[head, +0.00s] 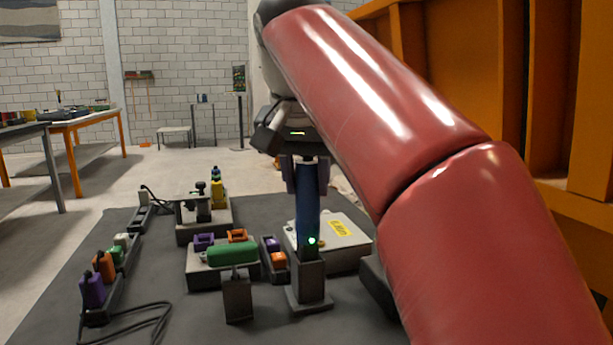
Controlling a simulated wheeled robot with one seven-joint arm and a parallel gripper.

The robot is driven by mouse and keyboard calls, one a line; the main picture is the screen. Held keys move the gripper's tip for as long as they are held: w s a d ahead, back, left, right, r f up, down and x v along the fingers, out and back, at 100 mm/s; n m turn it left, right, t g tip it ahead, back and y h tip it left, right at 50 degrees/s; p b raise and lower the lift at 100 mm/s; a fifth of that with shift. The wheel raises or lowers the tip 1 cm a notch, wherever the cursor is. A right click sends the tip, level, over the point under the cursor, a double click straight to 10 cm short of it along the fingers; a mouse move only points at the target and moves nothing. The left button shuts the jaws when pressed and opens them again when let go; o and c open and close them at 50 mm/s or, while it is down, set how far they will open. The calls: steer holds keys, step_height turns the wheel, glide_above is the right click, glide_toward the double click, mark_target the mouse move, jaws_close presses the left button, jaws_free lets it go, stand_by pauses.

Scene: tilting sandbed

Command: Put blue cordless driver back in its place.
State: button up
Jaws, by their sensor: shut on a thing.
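The blue cordless driver (307,205) hangs upright below my gripper (306,172). My gripper's fingers are shut on its upper part, one on each side. Its lower end meets the top of a dark grey stand (312,280) with a flat foot on the mat. A small green light shows near that lower end. I cannot tell whether the driver sits in the stand or is just in front of or above it. My arm hides what lies to the right.
A pale case with a yellow label (340,229) is behind the driver. Purple and orange blocks (238,235) stand nearby. A power strip with several plugs (105,275) and a loose black cable (150,325) are at left.

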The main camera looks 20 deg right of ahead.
steer(key=shift+f+b, duration=0.75)
steer(key=shift+f, duration=0.35)
steer(key=o, duration=1.6)
steer(key=shift+f, duration=0.1)
step_height(320, 180, up, 8)
steer(key=p, duration=0.8)
steer(key=shift+s, duration=0.1)
